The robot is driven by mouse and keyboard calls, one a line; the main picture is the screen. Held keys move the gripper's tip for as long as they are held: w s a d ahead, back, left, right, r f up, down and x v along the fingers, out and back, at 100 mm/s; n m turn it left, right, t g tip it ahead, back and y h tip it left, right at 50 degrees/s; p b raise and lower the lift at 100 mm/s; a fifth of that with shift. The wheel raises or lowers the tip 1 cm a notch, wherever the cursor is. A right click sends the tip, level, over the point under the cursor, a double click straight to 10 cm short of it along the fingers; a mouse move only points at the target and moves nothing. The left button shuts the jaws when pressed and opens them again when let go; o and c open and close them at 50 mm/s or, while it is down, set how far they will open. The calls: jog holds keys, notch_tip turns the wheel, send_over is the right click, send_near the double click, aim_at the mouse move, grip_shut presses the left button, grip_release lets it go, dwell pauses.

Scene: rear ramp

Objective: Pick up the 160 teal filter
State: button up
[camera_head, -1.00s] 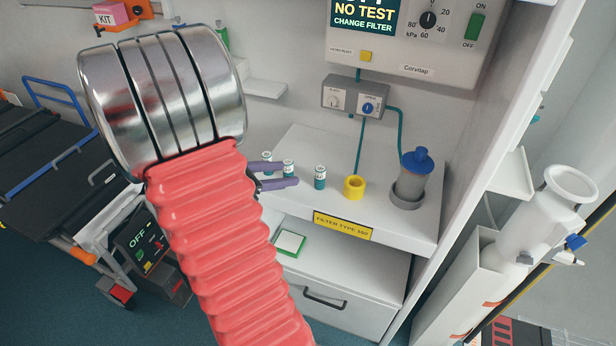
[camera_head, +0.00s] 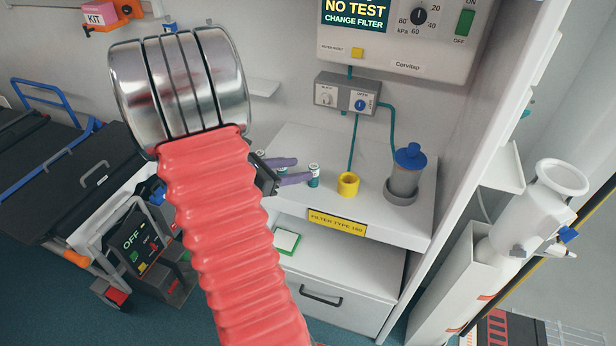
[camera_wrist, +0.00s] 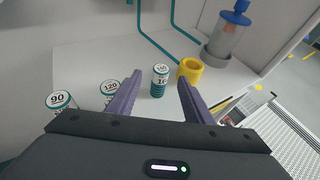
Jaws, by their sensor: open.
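The 160 teal filter (camera_head: 314,177) is a small upright cylinder with a white label and teal bands on the white shelf. In the wrist view the filter (camera_wrist: 160,82) stands just ahead of and between the purple fingertips, with a gap visible on both sides. My gripper (camera_head: 304,169) is open and empty; in the head view the near fingertip reaches the filter's edge. The wrist view also shows my gripper (camera_wrist: 158,78). Filters marked 120 (camera_wrist: 109,91) and 90 (camera_wrist: 60,101) stand to the left; the 120 is just outside the left finger.
A yellow ring holder (camera_head: 348,185) stands right of the filter. Behind it is a clear canister with a blue lid (camera_head: 407,170). Teal tubes run up to a valve box (camera_head: 347,95). The shelf front carries a yellow "FILTER TYPE 160" label (camera_head: 337,222).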

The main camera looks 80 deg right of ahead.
aim_at(313, 166)
jog(key=shift+x, duration=0.85)
jog(key=shift+x, duration=2.6)
jog(key=shift+a+f, duration=0.1)
jog(key=shift+f, duration=0.1)
jog(key=shift+c, duration=0.5)
jog(key=c, duration=1)
notch_tip(313, 166, up, 10)
